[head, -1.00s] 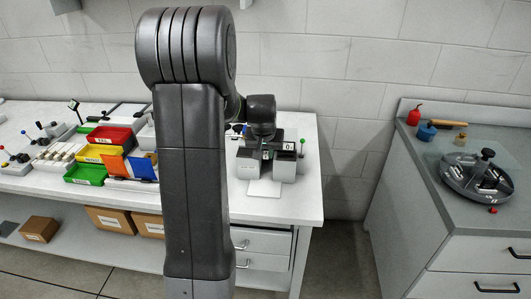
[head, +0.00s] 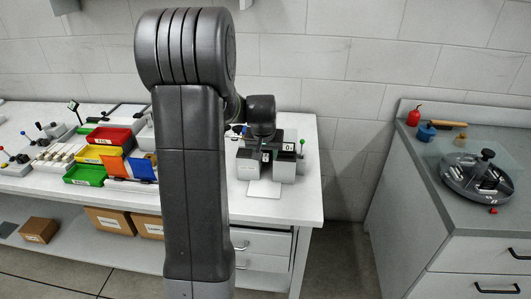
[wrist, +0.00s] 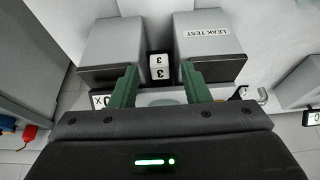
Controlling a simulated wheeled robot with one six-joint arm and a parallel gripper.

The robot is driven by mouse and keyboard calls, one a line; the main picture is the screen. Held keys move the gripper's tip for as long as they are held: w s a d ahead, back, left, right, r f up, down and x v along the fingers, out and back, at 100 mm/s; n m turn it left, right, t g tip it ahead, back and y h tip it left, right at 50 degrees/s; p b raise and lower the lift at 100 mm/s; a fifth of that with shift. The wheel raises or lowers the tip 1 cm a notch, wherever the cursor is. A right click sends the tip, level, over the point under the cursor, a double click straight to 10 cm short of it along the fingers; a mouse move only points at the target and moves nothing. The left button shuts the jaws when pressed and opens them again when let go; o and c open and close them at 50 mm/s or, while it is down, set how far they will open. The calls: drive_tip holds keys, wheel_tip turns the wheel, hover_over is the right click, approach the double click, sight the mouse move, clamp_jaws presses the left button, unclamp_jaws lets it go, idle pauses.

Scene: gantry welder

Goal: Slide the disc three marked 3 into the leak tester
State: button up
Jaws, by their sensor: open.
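The leak tester is a pair of grey blocks with a gap between them; its right block (wrist: 209,45) carries a LEAK TEST label in the wrist view. The tester (head: 284,168) also shows on the bench in the head view, partly behind my arm. A small black-and-white piece marked 3 (wrist: 160,67), showing the numeral twice, sits in the gap between the blocks. My gripper (wrist: 160,78) is open, its green fingers apart on either side of the gap, close to the blocks' near edges. The fingers do not touch the marked piece. The rest of the disc cannot be made out.
A white plate (head: 263,188) lies in front of the tester. Red (head: 110,136), yellow and green bins stand to the left on the bench. A separate grey cabinet on the right holds a round fixture (head: 475,178). An open floor gap lies between bench and cabinet.

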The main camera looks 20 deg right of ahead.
drive_tip(key=v, duration=1.3)
drive_tip(key=shift+r+b, duration=0.4)
drive_tip(key=shift+r, duration=0.05)
drive_tip(key=shift+f, duration=0.1)
drive_tip(key=p+x, duration=0.1)
drive_tip(key=x, duration=1.2)
drive_tip(key=shift+f, duration=0.35)
drive_tip(key=shift+s, duration=0.15)
